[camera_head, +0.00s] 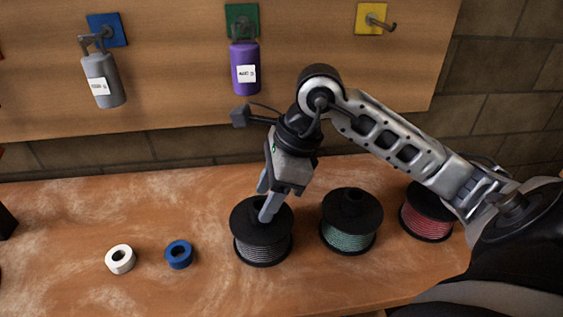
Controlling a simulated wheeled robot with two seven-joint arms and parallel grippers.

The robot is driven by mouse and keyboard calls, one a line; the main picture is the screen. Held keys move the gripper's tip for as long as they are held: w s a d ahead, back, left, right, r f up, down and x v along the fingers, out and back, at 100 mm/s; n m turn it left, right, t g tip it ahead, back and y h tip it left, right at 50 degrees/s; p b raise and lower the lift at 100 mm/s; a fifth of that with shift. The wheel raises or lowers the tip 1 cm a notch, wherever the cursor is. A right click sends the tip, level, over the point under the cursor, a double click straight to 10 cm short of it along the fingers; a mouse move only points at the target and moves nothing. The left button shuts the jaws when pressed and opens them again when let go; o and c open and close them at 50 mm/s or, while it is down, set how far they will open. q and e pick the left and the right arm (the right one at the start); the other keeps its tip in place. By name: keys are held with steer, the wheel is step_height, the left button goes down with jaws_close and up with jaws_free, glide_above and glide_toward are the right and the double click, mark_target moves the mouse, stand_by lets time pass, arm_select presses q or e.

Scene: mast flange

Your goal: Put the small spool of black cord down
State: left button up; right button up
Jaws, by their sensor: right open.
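A spool (262,249) with black flanges and dark grey-looking cord stands upright on the wooden bench, left of two other spools. My right gripper (265,203) points down at its top from above, with its fingers apart at the spool's raised middle. The fingers hide part of that middle, and I cannot tell whether they touch it. My left gripper is not in view.
A spool of green cord (348,236) and a spool of red cord (426,222) stand to the right. A blue ring (179,254) and a white ring (120,259) lie to the left. Grey (101,88) and purple (245,75) bottles hang on the back board. The bench's left part (60,215) has free room.

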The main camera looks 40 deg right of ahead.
steer(key=v, duration=1)
steer(key=shift+a+f, duration=0.1)
